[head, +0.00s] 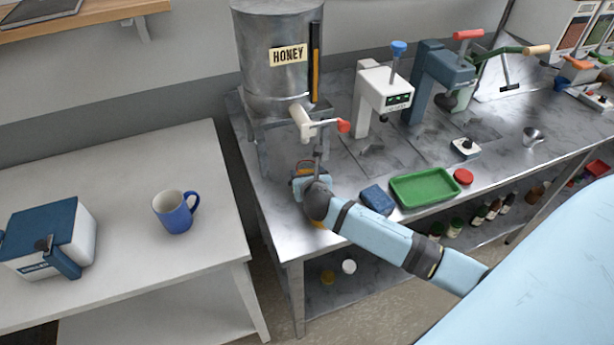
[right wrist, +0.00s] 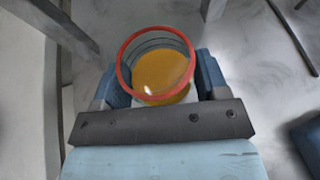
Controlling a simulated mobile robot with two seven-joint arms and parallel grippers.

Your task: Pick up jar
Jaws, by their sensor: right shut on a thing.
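The jar (right wrist: 160,72) is open-topped with a red rim and clear wall, and holds amber honey at its bottom. It sits between the two blue finger pads of my right gripper (head: 308,176), which is shut on it. In the head view the gripper is under the spout of the honey tank (head: 275,75), at the left end of the metal bench, and hides most of the jar. I cannot tell whether the jar touches the bench. My left gripper is not in view.
A blue sponge-like block (head: 377,199), green tray (head: 425,188) and red lid (head: 463,177) lie right of the gripper on the metal bench (head: 350,220). Lever machines stand behind. A white table (head: 130,235) at left holds a blue mug (head: 174,213) and a blue-white box (head: 50,238).

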